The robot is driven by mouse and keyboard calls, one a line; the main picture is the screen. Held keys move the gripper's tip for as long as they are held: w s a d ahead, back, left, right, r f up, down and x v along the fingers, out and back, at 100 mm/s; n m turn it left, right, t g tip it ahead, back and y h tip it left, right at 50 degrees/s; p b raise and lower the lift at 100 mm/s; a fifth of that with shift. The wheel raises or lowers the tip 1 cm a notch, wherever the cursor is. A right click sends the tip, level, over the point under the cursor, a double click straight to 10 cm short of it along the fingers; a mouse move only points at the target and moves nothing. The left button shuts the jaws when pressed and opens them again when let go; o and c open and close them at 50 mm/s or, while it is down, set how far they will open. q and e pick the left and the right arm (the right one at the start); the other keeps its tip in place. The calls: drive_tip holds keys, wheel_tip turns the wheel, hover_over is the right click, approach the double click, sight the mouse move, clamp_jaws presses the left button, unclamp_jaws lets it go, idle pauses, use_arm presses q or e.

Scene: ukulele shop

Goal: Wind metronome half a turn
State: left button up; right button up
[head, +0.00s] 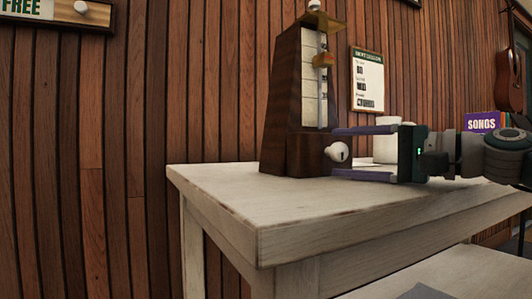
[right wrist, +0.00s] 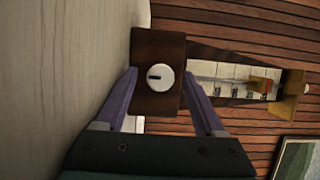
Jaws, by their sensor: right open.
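A dark wooden metronome (head: 288,105) stands upright on a white wooden table. A pale round winding knob (head: 338,152) sits low on the side facing my right gripper. In the right wrist view the knob (right wrist: 160,77) shows a short dark mark on its face. My right gripper (head: 333,152) is open, with one purple finger above the knob and one below in the head view. In the right wrist view its fingertips (right wrist: 161,77) lie on either side of the knob, apart from it. My left gripper is not in view.
The white table (head: 240,208) has bare top to the front and left of the metronome. A white cylindrical object (head: 388,143) stands behind the right gripper. A purple songs box (head: 483,122) is at the right. A plank wall stands behind.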

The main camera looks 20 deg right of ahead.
drive_tip(key=p+v, duration=0.1)
drive_tip(key=v, duration=0.8)
drive_tip(key=shift+s+d+p, duration=0.15)
drive_tip(key=shift+s+p, duration=0.15)
drive_tip(key=shift+s, duration=0.05)
